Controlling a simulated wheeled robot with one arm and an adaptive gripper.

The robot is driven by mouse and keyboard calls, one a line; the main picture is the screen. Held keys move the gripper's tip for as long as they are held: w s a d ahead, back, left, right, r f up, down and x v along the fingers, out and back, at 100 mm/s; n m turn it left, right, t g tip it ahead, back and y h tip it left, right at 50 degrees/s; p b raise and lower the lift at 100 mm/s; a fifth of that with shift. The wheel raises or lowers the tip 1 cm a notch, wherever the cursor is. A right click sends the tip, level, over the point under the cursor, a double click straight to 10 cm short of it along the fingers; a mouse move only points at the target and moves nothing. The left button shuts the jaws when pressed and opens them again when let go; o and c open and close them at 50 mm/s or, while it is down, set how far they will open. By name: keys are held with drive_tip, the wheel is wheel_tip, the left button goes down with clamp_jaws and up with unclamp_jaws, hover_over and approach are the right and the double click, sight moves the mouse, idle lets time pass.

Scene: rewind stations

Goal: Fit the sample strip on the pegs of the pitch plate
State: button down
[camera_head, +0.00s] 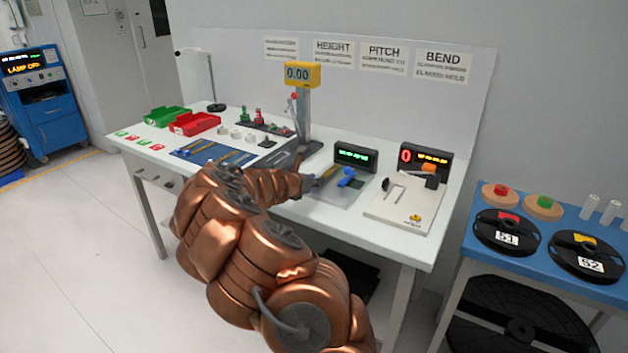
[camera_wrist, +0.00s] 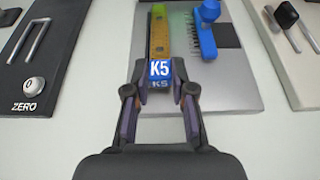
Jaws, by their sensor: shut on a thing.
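My gripper (camera_wrist: 161,80) is shut on the near end of the sample strip (camera_wrist: 160,40), at its blue tag marked K5. The strip is yellowish with a green far end and points away from me. It lies over the left part of the grey pitch plate (camera_wrist: 237,88); whether it touches the plate or sits on pegs I cannot tell. A blue clamp-like part (camera_wrist: 207,32) and a row of thin pins (camera_wrist: 227,35) are to its right on the plate. In the head view the pitch plate (camera_head: 335,192) is on the bench, with my gripper (camera_head: 318,182) at its left edge.
A dark height station (camera_wrist: 35,65) with a ZERO knob is left of the plate. The white bend station (camera_head: 405,207) is to the right. A blue mat (camera_head: 190,149) with more strips, red (camera_head: 193,123) and green (camera_head: 166,118) trays are farther left.

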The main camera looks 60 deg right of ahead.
drive_tip(key=shift+f+b, duration=0.45)
drive_tip(key=shift+f, duration=0.3)
drive_tip(key=c, duration=0.9)
unclamp_jaws()
drive_tip(key=shift+a, duration=0.1)
drive_tip(key=shift+w+a+r, duration=0.1)
drive_tip(key=shift+a+r, duration=0.25)
drive_tip(key=shift+a, duration=0.3)
drive_tip(key=v, duration=1)
drive_tip(key=shift+s+a, duration=0.15)
drive_tip(key=shift+s, duration=0.05)
